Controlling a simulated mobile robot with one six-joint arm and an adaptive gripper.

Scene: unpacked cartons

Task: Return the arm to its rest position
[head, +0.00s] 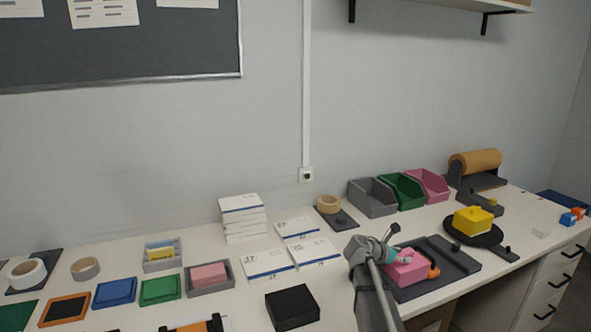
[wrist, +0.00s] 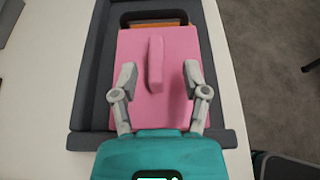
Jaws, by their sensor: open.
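No contact between the fingers and the ridge shows in the wrist view. In the head view, my gripper (head: 388,256) is over the pink box (head: 408,268), which sits on a dark grey tray (head: 455,261) at the bench's front. Part of the box is hidden behind my arm. An orange piece (head: 434,271) shows beside the box.
A yellow box (head: 473,221) stands on a black round plate right of the tray. Grey, green and pink bins (head: 372,198) stand at the back. White cartons (head: 243,217), a black box (head: 292,307) and small coloured boxes lie to the left. The space above the bench is open.

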